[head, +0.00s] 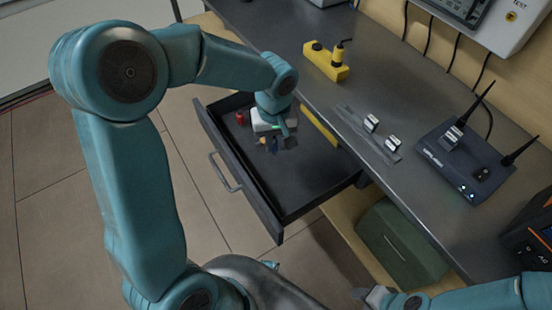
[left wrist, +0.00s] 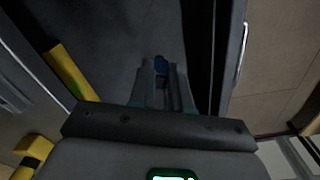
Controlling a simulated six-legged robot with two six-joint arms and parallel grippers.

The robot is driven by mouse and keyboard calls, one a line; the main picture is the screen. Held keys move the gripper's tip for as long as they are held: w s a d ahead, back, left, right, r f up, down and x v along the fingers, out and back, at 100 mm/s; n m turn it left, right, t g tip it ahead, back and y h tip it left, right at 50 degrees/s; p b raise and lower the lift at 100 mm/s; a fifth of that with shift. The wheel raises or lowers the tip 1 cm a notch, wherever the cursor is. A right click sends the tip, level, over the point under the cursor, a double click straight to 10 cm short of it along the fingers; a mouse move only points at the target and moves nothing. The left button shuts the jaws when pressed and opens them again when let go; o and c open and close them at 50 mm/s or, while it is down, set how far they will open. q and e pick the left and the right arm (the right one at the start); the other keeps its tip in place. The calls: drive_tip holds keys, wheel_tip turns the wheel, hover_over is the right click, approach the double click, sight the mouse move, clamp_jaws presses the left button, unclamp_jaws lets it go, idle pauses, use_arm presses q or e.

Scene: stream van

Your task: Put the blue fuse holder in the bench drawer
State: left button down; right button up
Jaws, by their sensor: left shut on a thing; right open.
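The bench drawer (head: 262,200) is pulled open below the bench top, and most of its floor is bare. My left gripper (head: 276,146) is over the drawer's far part, pointing down. The fuse holder's height above the floor is hard to tell. My right gripper (head: 376,296) is open and empty at the bottom edge of the head view, away from the drawer.
A small red thing (head: 240,118) lies in the drawer's far end. A yellow strip (head: 320,128) lies by the bench's edge. The bench (head: 395,90) carries a yellow device (head: 326,62) and a router (head: 464,160). A green box (head: 400,245) stands below.

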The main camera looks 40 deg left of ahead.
sight(275, 151)
use_arm(q)
wheel_tip(275, 151, down, 4)
drive_tip(key=shift+r, duration=0.1)
drive_tip(key=shift+f, duration=0.55)
drive_tip(key=shift+w+f+b, duration=0.1)
drive_tip(key=shift+f+b, duration=0.35)
drive_tip(key=shift+f, duration=1.65)
drive_tip(key=c, duration=1.5)
unclamp_jaws()
drive_tip(key=o, duration=0.4)
